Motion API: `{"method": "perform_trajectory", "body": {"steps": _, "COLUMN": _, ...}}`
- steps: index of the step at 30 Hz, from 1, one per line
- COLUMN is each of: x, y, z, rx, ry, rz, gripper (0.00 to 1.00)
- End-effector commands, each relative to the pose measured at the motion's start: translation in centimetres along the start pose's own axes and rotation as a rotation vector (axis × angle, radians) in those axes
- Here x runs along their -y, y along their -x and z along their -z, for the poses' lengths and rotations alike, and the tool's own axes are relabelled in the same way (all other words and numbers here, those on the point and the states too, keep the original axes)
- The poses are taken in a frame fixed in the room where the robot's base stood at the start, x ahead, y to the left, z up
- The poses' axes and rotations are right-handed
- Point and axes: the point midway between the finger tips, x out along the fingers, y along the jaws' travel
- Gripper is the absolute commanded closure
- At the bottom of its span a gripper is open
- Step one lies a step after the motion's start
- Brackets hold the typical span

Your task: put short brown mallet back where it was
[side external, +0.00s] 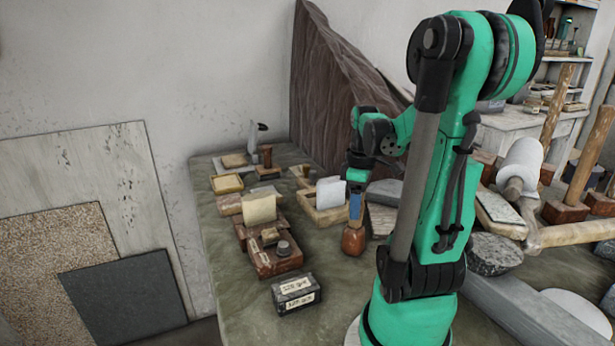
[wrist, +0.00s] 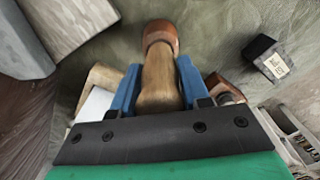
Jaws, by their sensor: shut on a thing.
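The short brown mallet (wrist: 160,62) has a light wooden handle and a darker reddish-brown head. In the wrist view its handle lies between the blue fingers of my gripper (wrist: 158,88), with the head pointing away from the palm. In the side view the brown mallet head (side external: 354,240) hangs below my gripper (side external: 355,208), close above or touching the green-grey table; I cannot tell which. My gripper is shut on the handle and points down. Most of the handle is hidden by the fingers in the side view.
A dark labelled block (side external: 297,294) stands near the table's front. Brown boxes with a small weight (side external: 283,248) and a wooden tray (side external: 322,208) stand left of the mallet. Stone slabs (side external: 384,192) lie behind it. Bare table (side external: 335,275) shows in front of it.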

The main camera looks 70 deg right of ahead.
Motion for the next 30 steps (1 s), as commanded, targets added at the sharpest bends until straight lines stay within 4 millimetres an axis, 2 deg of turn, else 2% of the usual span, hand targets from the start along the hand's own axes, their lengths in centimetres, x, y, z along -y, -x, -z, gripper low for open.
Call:
{"method": "perform_trajectory", "body": {"steps": 2, "x": 0.0, "y": -0.3, "z": 0.0, "rx": 0.0, "ry": 0.0, "rz": 0.0, "gripper": 1.0}}
{"method": "perform_trajectory", "body": {"steps": 3, "x": 0.0, "y": -0.2, "z": 0.0, "rx": 0.0, "ry": 0.0, "rz": 0.0, "gripper": 0.48}}
{"method": "perform_trajectory", "body": {"steps": 5, "x": 0.0, "y": -0.2, "z": 0.0, "rx": 0.0, "ry": 0.0, "rz": 0.0, "gripper": 0.31}}
{"method": "perform_trajectory", "body": {"steps": 6, "x": 0.0, "y": -0.2, "z": 0.0, "rx": 0.0, "ry": 0.0, "rz": 0.0, "gripper": 0.28}}
{"method": "perform_trajectory", "body": {"steps": 14, "x": 0.0, "y": -0.2, "z": 0.0, "rx": 0.0, "ry": 0.0, "rz": 0.0, "gripper": 0.28}}
{"method": "perform_trajectory", "body": {"steps": 19, "x": 0.0, "y": 0.6, "z": 0.0, "rx": 0.0, "ry": 0.0, "rz": 0.0, "gripper": 0.28}}
{"method": "perform_trajectory", "body": {"steps": 23, "x": 0.0, "y": 2.1, "z": 0.0, "rx": 0.0, "ry": 0.0, "rz": 0.0, "gripper": 0.28}}
{"method": "perform_trajectory", "body": {"steps": 30, "x": 0.0, "y": 6.3, "z": 0.0, "rx": 0.0, "ry": 0.0, "rz": 0.0, "gripper": 0.28}}
